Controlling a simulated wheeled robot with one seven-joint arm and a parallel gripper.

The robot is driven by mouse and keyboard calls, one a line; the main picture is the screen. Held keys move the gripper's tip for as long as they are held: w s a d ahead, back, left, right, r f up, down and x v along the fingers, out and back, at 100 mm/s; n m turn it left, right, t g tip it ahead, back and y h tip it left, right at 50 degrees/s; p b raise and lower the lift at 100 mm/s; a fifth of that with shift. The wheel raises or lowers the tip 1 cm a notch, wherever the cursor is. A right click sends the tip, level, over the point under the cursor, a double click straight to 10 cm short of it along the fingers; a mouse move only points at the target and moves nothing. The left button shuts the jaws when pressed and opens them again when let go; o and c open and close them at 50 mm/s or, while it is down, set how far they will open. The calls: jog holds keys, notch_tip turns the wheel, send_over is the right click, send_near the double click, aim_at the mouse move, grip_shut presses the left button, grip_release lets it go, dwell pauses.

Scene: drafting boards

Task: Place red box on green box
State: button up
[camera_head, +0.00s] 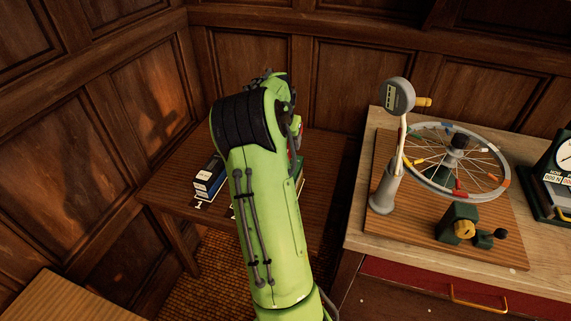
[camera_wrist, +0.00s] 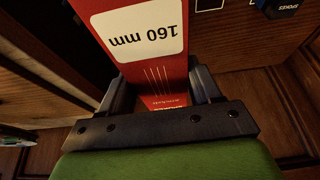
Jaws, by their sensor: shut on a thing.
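The red box (camera_wrist: 142,30) has a white label reading "160 mm", upside down in the wrist view. My gripper (camera_wrist: 163,88) is shut on it, with one dark finger on each side. The box runs out of the top of the wrist view, so its far end is not seen. In the head view my green arm hides the gripper and most of the red box.
A blue box with a white label (camera_head: 209,178) stands on the low wooden table (camera_head: 165,189), left of my arm. At right, a workbench (camera_head: 365,238) holds a spoked wheel (camera_head: 492,178) and a dial gauge on a stand (camera_head: 383,190). Panelled walls close in behind.

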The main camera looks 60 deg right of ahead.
jog(key=shift+s+r, duration=0.25)
jog(key=shift+s, duration=0.2)
notch_tip(320, 180, down, 10)
jog(key=b, duration=0.2)
jog(key=shift+b, duration=0.35)
jog(key=o, duration=1.2)
jog(key=shift+f, duration=0.1)
